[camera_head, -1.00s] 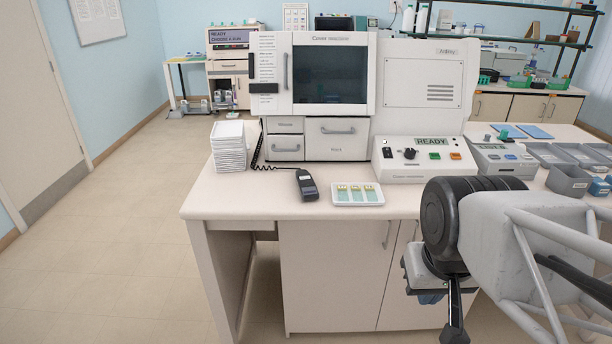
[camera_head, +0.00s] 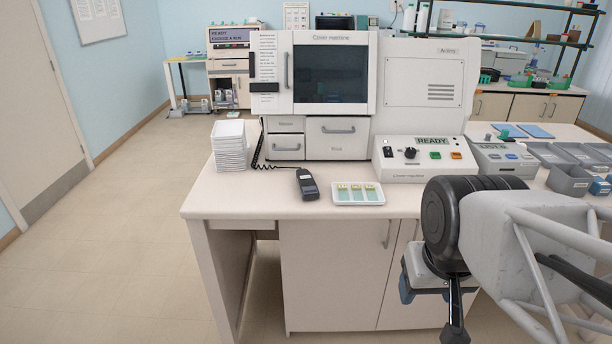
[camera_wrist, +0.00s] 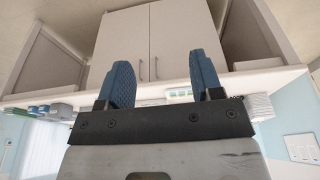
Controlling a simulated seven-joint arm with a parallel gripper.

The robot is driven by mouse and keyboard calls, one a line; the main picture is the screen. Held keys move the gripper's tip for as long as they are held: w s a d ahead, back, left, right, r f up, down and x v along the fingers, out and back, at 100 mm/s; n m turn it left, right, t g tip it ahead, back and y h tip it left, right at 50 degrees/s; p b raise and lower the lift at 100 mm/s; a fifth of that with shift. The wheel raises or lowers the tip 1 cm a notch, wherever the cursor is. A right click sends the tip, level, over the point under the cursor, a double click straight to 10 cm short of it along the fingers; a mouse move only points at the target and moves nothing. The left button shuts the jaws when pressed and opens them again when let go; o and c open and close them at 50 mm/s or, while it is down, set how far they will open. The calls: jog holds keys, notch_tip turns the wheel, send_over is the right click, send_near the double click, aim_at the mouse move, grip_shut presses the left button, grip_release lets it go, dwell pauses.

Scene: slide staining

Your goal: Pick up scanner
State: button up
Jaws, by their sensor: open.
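The scanner (camera_head: 307,185) is a dark handheld device with a small display. It lies on the front of the tabletop, joined by a black coiled cord to the cover machine. I cannot make it out in the wrist view. My gripper (camera_wrist: 164,76) shows two blue ridged fingers, apart with nothing between them. In the head view its blue fingers (camera_head: 420,288) show partly below my wrist, in front of the cabinet, to the right of and lower in the picture than the scanner.
A white slide tray (camera_head: 358,199) sits just right of the scanner. A stack of white trays (camera_head: 230,155) stands to its left. The cover machine (camera_head: 331,88) and its control panel (camera_head: 425,167) stand behind. The tabletop's front edge (camera_head: 260,216) is close to the scanner.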

jog(key=o, duration=0.5)
jog(key=shift+o, duration=0.2)
jog(key=w+a+f+n+t, duration=0.1)
jog(key=w+a+f+t, duration=0.15)
jog(key=w, duration=1.05)
jog(key=w+a+f+t, duration=0.2)
jog(key=w+a+t, duration=0.1)
jog(key=w, duration=0.9)
jog(key=n+t+y, duration=0.1)
jog(key=t+y, duration=0.2)
jog(key=t, duration=0.2)
send_near(312, 194)
jog(key=x, duration=0.3)
jog(key=shift+s, duration=0.2)
jog(key=shift+w, duration=0.1)
jog(key=shift+x, duration=1.25)
jog(key=shift+a, duration=0.1)
